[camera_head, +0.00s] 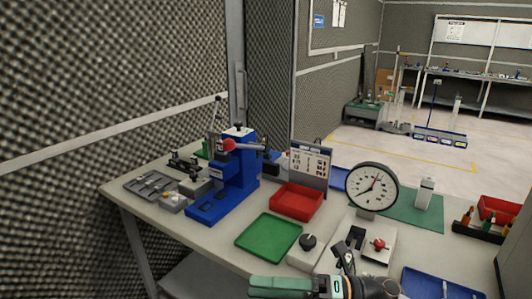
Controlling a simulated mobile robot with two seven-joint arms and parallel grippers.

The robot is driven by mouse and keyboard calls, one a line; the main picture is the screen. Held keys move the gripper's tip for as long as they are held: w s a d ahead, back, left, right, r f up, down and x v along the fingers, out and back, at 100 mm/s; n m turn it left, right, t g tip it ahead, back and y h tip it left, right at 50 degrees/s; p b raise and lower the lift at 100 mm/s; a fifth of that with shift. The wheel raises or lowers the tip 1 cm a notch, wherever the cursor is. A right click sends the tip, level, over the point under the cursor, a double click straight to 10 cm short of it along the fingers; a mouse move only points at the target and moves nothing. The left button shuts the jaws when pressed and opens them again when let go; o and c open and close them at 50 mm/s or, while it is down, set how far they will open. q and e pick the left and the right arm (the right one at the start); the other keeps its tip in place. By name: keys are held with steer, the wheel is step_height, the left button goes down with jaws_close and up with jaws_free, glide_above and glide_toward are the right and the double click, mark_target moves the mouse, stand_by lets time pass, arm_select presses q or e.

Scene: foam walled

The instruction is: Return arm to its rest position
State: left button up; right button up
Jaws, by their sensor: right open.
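My right gripper (280,287) shows at the bottom edge of the head view, in front of the worktable (215,262). Its green fingers point left from the dark wrist, and the frame edge cuts it off. It is open, and I see nothing held in it. My left gripper is not in view.
Near the gripper are a green tray (268,238), a grey fixture with a red knob (379,244) and a block with a black knob (308,241). A dial gauge (374,187), red bin (297,201) and blue press (237,165) stand farther back. A blue tray (438,286) lies right.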

steer(key=w+d+f+m+t+h, duration=0.1)
steer(key=d+f+m+t+h, duration=0.3)
steer(key=m, duration=0.5)
steer(key=w+d+f+m+t+h+p, duration=0.1)
steer(key=d+f+m+t+h, duration=0.15)
steer(key=m+t, duration=0.5)
steer(key=w+d+f+m+t+h, duration=0.1)
steer(key=d+f+m+t+h, duration=0.25)
steer(key=m, duration=0.55)
steer(key=s+d+f+m+g+h, duration=0.3)
steer(key=s+f+m, duration=0.3)
steer(key=s+f, duration=0.2)
steer(key=s+d+f+m+g+h+p, duration=0.1)
steer(key=s+d+f+m+g+h, duration=0.2)
steer(key=f, duration=1)
steer(key=s+m+h, duration=0.1)
steer(key=s+m, duration=0.2)
steer(key=s, duration=0.2)
steer(key=shift+s+d+f, duration=0.15)
steer(key=shift+s+d, duration=0.2)
steer(key=shift+d, duration=0.05)
